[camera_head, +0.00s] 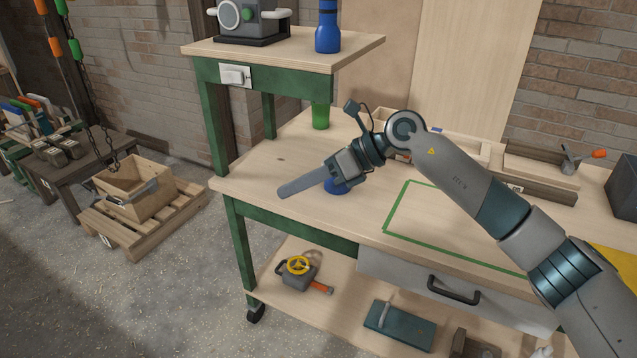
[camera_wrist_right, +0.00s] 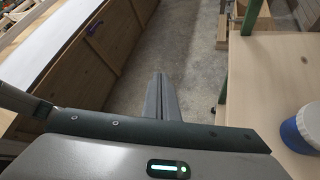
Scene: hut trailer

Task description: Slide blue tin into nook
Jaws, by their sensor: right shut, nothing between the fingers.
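The blue tin (camera_head: 336,187) stands on the workbench top (camera_head: 290,152), mostly hidden behind my right gripper in the head view. In the right wrist view the blue tin (camera_wrist_right: 303,134) shows a pale top at the right edge, apart from the fingers. My right gripper (camera_head: 284,192) is shut and empty, its fingers pointing left near the bench's front left edge. The closed fingers (camera_wrist_right: 161,100) also show in the wrist view. The space under the raised green-legged shelf (camera_head: 300,60) looks like the nook. My left gripper is not in view.
A green cup (camera_head: 320,115) stands at the back of the bench, near the raised shelf. A blue bottle (camera_head: 327,32) and a grey machine (camera_head: 250,20) stand on that shelf. A green outline (camera_head: 398,205) marks bare bench to the right. Green shelf legs (camera_head: 213,125) border the left side.

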